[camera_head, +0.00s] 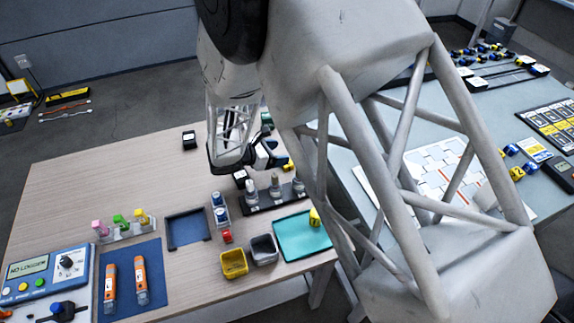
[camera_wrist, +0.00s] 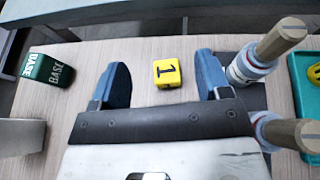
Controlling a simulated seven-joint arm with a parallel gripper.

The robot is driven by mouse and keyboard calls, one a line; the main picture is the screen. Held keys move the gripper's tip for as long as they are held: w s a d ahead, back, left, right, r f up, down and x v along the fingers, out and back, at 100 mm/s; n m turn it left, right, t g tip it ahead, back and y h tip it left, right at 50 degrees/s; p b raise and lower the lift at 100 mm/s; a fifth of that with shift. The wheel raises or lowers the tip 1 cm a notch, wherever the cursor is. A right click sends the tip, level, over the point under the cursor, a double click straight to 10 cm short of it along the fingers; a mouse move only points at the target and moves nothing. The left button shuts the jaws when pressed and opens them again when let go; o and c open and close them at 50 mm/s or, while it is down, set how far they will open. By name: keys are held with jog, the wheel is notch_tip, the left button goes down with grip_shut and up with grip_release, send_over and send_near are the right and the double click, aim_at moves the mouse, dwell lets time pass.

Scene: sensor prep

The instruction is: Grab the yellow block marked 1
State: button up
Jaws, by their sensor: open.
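In the wrist view a yellow block marked 1 (camera_wrist: 167,73) lies on the wooden table between my gripper's two blue fingers, with a gap on each side. My gripper (camera_wrist: 165,80) is open and empty, its fingertips pointing along the table toward the far edge. In the head view my gripper (camera_head: 265,158) is over the back part of the table, and a bit of yellow (camera_head: 288,165) shows beside it. That yellow is partly hidden by my arm, and I cannot read a mark on it there.
Pegs with wooden tops (camera_wrist: 281,38) stand close to the right of my gripper. A green BASE block (camera_wrist: 48,70) lies to the left. A teal tray (camera_head: 290,250) holds another yellow block (camera_head: 314,217). Yellow and grey bins (camera_head: 234,263) stand nearer the front.

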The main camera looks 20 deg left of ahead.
aim_at(282, 170)
jog(key=shift+f, duration=0.95)
jog(key=shift+f, duration=0.1)
jog(key=shift+f, duration=0.6)
jog(key=f, duration=0.1)
jog(key=w+d+f, duration=0.1)
jog(key=shift+w+f, duration=0.15)
jog(key=shift+f, duration=0.25)
jog(key=shift+w+d+f, duration=0.25)
jog(key=shift+w+d, duration=0.1)
jog(key=shift+w, duration=0.1)
jog(key=c, duration=1)
jog(key=shift+r, duration=0.15)
